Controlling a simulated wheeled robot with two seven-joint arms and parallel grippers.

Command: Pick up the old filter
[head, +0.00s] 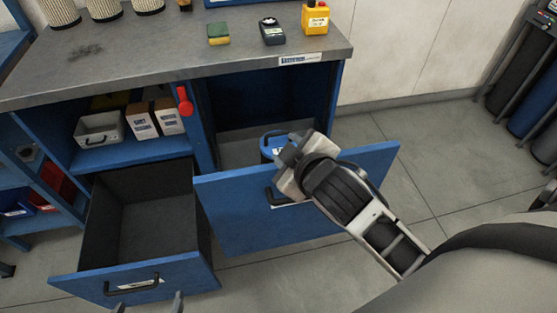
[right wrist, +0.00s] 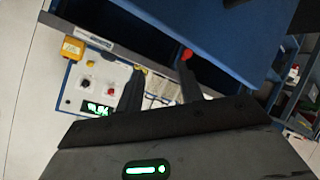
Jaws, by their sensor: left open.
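Several pale ribbed cylinders (head: 104,8), which look like filter cartridges, stand at the back left of the bench. A blue object with a dark handle (head: 268,148) is in the right drawer, mostly hidden by my gripper; I cannot tell whether either is the old filter. Two grey fingertips (head: 149,305) show at the bottom edge in the head view, likely my right gripper. In the right wrist view, my right gripper's fingers (right wrist: 158,76) are apart with nothing visible between them.
The left drawer (head: 134,279) is pulled out and looks empty. The right drawer (head: 235,225) is also out.

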